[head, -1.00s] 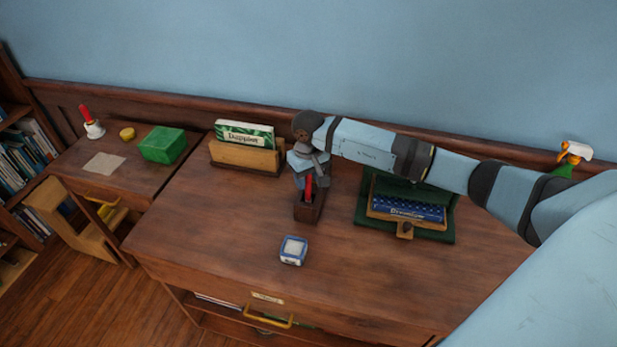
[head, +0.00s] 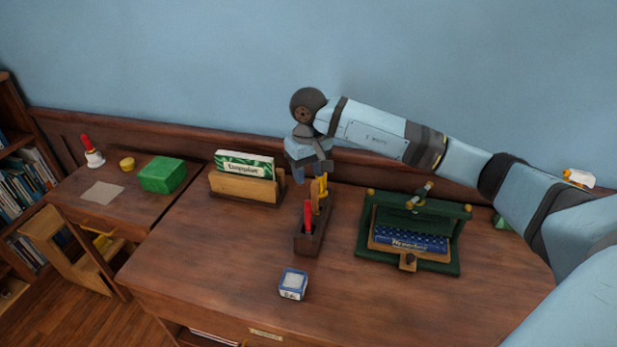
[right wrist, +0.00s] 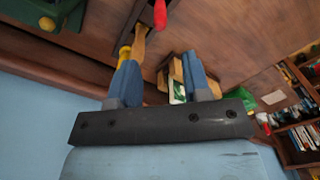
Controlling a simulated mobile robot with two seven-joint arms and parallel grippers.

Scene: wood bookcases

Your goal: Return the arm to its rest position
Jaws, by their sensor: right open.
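My right arm reaches in from the right across the desk. My right gripper (head: 312,178) points down above the back of a dark wooden tool box (head: 308,243), with its fingers apart. In the right wrist view the two blue fingers (right wrist: 165,85) are spread, with nothing held between them. The box holds a red-handled tool (head: 308,216) at its front and a yellow-handled tool (head: 323,186) at its back. In the right wrist view the yellow handle (right wrist: 125,53) shows close beside one fingertip; I cannot tell whether they touch. My left gripper is not in view.
A green press (head: 457,215) with a blue book stands right of the box. A wooden card holder (head: 245,187) stands to the left. A small blue-and-white block (head: 293,284) lies in front. A green box (head: 163,174) and a bell (head: 92,153) stand on the side table.

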